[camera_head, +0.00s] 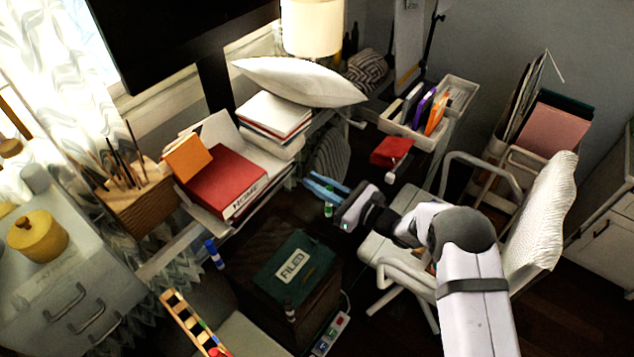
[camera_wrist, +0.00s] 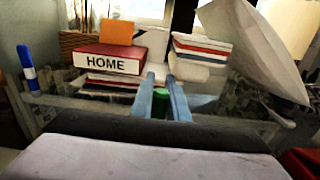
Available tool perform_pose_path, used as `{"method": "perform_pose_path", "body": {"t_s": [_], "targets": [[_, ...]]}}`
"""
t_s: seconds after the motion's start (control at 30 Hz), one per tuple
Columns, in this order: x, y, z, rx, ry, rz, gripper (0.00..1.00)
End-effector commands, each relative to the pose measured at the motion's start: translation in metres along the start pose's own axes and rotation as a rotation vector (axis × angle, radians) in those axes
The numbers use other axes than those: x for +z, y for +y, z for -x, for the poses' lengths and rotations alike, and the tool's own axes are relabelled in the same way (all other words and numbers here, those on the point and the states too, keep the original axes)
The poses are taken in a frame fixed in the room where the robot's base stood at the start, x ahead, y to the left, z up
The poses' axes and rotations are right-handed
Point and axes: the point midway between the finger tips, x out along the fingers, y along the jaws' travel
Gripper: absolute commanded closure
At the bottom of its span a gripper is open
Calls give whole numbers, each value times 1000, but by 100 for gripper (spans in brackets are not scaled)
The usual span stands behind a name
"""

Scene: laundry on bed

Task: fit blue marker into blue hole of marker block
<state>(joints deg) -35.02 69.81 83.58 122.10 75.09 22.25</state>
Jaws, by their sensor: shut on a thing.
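My gripper (camera_head: 318,184) has light-blue fingers and is shut on a green marker (camera_head: 328,208), held in the air right of the desk. The green marker also shows between the fingers in the wrist view (camera_wrist: 160,103). A blue-and-white marker (camera_head: 212,253) is upright at lower left, apart from my gripper; it also shows at the left edge of the wrist view (camera_wrist: 30,80). What supports it is unclear. A wooden strip with coloured spots (camera_head: 190,322) lies at the bottom left; I cannot tell whether it is the marker block. No blue hole can be made out.
A green box marked FILED (camera_head: 292,262) sits below my gripper. A red HOME book (camera_head: 228,182) and paper stacks lie on the desk. A power strip-like white bar with coloured squares (camera_head: 330,335) is at the bottom. A white chair (camera_head: 540,215) stands right, beside my arm.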

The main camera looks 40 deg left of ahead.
Motion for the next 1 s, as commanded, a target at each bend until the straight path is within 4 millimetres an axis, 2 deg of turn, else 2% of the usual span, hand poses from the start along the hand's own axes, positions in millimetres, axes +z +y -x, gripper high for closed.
{"method": "perform_pose_path", "body": {"t_s": [0.1, 0.13, 0.2, 0.67, 0.87, 1.0], "targets": [[-4, 0, 0, 0, 0, 0, 100], [-3, 0, 0, 0, 0, 0, 84], [-2, 0, 0, 0, 0, 0, 67], [2, 0, 1, -1, 0, -1, 67], [-1, -2, 27, -4, 1, 0, 67], [-2, -2, 53, -5, 1, 0, 67]]}}
